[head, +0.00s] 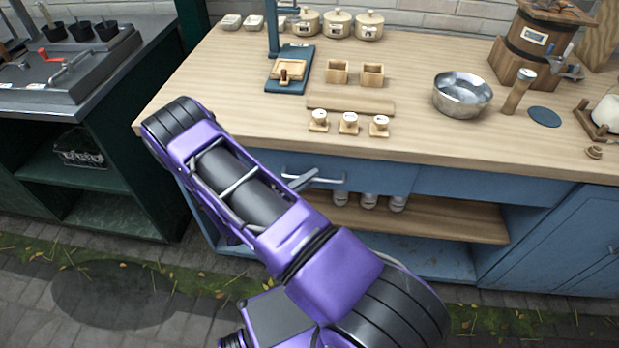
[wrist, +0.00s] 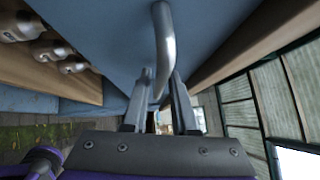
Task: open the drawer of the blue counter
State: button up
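The blue counter (head: 555,220) has a wooden top and a blue drawer front (head: 390,176) under its near edge. The drawer looks flush with the counter. Its metal bar handle (head: 330,180) is partly covered by my gripper in the head view. In the wrist view the handle (wrist: 166,45) runs down between the two fingertips. My gripper (wrist: 162,78) has its fingers close together on either side of the bar, with little or no gap. It also shows in the head view (head: 302,180), at the handle's left part.
A wooden shelf (head: 450,219) with several jars is below the drawer. Pots, small wooden boxes and a metal bowl (head: 462,97) stand on the countertop. A dark green counter (head: 110,180) stands at left. Some paved floor in front is clear.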

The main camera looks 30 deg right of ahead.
jog(key=shift+d, duration=0.15)
grip_shut()
dwell(1.4)
